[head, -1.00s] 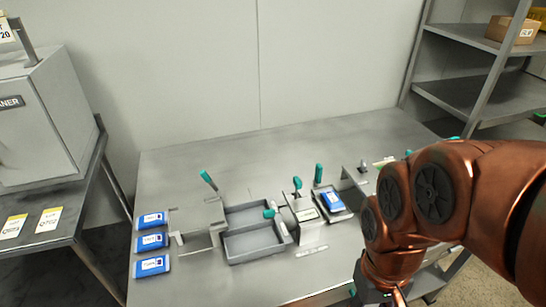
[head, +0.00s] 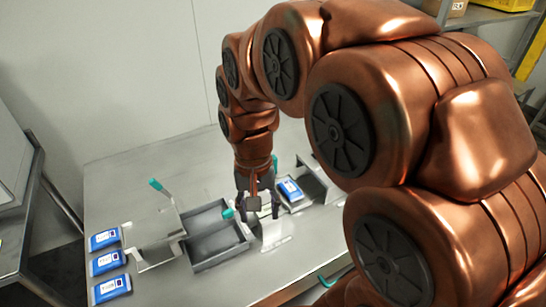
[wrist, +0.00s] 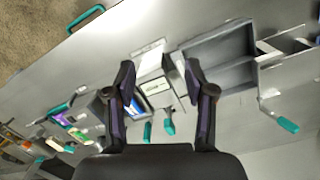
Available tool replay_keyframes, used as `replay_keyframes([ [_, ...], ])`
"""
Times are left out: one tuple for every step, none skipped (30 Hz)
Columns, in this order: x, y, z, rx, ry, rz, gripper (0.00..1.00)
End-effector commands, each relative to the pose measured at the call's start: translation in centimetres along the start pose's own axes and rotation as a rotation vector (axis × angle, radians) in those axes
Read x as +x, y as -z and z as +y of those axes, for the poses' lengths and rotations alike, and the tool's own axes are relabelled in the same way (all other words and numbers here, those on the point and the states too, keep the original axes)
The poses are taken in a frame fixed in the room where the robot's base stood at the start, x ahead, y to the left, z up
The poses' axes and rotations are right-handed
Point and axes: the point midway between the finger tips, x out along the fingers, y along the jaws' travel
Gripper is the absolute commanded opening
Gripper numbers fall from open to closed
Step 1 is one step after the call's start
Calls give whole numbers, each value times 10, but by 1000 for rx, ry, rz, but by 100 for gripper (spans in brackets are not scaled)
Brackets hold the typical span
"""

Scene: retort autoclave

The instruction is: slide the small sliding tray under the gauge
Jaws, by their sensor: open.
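The small sliding tray (head: 303,203) carries a blue-and-white pouch (head: 289,189) and sits right of my gripper in the head view. The pouch also shows in the wrist view (wrist: 134,101), partly behind the left finger. A pale block station, apparently the gauge (wrist: 155,90), stands beside the tray, between my fingers in the wrist view. In the head view my arm and gripper mostly hide it. My gripper (head: 257,208) is open and empty, above the station; its spread fingers (wrist: 158,72) show in the wrist view. I cannot tell whether they touch anything.
A grey two-compartment bin (head: 222,258) lies left of my gripper. Several teal handles stick up around the stations, one at a metal bracket (head: 155,255). Blue pouches (head: 108,262) line the table's left side. Shelving (head: 480,20) stands at the back right.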

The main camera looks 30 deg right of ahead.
Motion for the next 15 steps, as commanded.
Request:
replay_keyframes([
  [-2,15,-1,50,2,1,54],
  [-4,24,-2,82,4,3,54],
  [-6,37,-2,124,7,8,54],
  [-7,45,-2,155,9,10,54],
  [-7,54,-2,186,11,11,54],
  [-8,66,-2,228,13,13,54],
  [-9,75,-2,260,16,17,54],
  [-10,84,-2,292,18,20,54],
  [-9,96,-1,333,20,22,54],
  [-9,105,0,364,22,22,54],
  [-9,114,1,396,24,24,54],
  [-10,126,2,437,29,30,54],
  [-9,135,3,469,31,31,54],
  [-7,144,4,500,32,31,54],
  [-6,155,6,541,35,34,54],
])
